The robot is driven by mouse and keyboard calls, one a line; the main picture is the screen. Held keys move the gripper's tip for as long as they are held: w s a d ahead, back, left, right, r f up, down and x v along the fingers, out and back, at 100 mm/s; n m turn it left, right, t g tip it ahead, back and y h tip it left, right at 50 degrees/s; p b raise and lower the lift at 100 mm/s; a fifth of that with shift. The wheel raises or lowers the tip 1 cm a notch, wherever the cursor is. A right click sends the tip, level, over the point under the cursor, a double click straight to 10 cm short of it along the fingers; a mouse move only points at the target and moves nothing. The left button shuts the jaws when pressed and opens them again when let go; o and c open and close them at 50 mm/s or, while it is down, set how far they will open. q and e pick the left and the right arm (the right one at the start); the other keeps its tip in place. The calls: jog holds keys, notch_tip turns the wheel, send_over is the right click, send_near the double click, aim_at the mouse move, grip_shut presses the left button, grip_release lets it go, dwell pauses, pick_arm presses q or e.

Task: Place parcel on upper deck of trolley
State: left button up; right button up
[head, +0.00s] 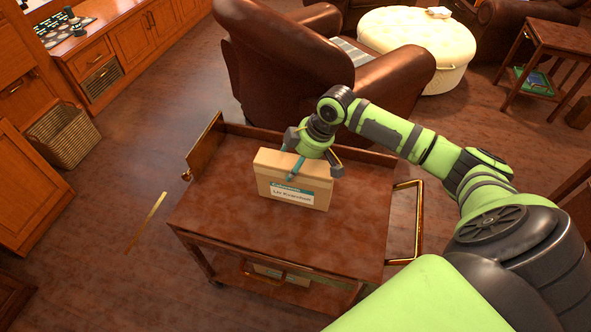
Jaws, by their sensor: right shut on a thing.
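The parcel (291,176) is a tan box with a teal-and-white label on its front. It stands upright at the middle of the upper deck (225,208) of the brown wooden trolley. The picture does not show clearly whether its base touches the deck. My right gripper (315,165) is shut on the parcel at its top edge, with a finger over the front face. My left gripper is not in view.
The trolley has a brass handle (419,215) at its right and a lower deck holding another box (283,275). A leather armchair (280,65) stands close behind.

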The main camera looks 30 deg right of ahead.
jog(key=shift+w+a+f, duration=0.1)
jog(key=shift+f, duration=1.9)
jog(key=o, duration=1.7)
jog(key=shift+f, duration=0.1)
jog(key=v, duration=1.2)
